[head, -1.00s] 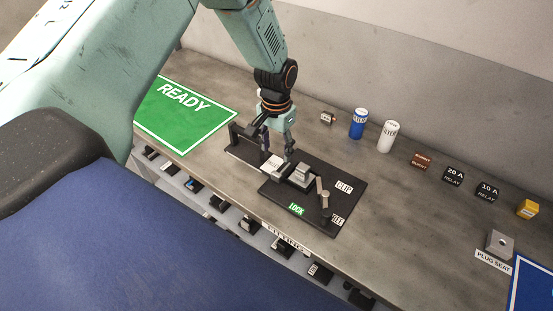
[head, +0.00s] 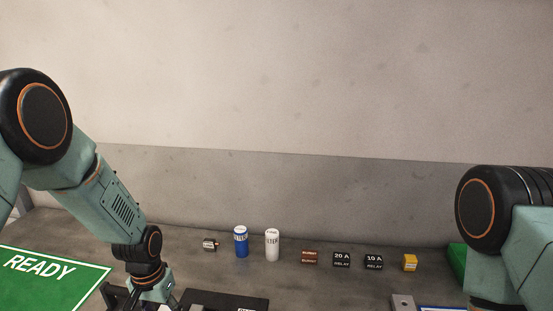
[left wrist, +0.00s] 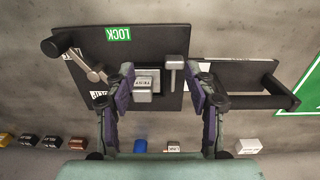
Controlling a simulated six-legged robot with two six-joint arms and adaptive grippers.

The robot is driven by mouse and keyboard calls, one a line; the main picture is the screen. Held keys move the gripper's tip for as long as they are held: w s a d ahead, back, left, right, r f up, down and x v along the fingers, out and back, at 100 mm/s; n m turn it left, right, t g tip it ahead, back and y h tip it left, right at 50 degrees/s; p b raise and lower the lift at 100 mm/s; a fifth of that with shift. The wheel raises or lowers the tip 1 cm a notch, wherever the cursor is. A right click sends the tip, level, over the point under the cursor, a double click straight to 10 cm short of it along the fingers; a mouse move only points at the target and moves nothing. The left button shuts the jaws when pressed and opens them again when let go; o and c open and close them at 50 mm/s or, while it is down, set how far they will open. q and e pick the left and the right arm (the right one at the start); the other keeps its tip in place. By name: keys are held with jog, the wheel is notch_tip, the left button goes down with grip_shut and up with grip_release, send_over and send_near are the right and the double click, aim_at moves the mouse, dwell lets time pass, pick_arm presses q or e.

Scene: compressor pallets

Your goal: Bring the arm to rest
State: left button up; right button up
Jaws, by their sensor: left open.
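My left arm comes in from the left in the head view. Its gripper (head: 148,297) is at the bottom edge, with the fingertips cut off. In the left wrist view the left gripper (left wrist: 162,82) is open, its fingers apart over a black fixture plate (left wrist: 150,36). A grey block (left wrist: 143,94) on the plate shows between the fingers, and I see nothing held. A lever (left wrist: 92,70) and a green LOCK label (left wrist: 118,34) are on the plate. My right arm (head: 500,235) shows at the right edge of the head view; its gripper is out of view.
A green READY mat (head: 50,275) lies at left. Along the bench stand a blue can (head: 241,242), a white can (head: 272,245), a brown burnt relay (head: 309,257), two black relays (head: 341,260) and a yellow block (head: 410,262). A black handle bar (left wrist: 272,92) stands beside the plate. A bare wall rises behind.

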pick_arm(q)
jog(key=s+d+f, duration=0.4)
jog(key=s+f, duration=0.4)
jog(key=s, duration=0.6)
jog(key=s+d+n, duration=0.1)
jog(key=s+d, duration=0.1)
jog(key=s, duration=1.5)
notch_tip(320, 180, down, 18)
jog(key=b, duration=1.8)
jog(key=shift+w, duration=0.4)
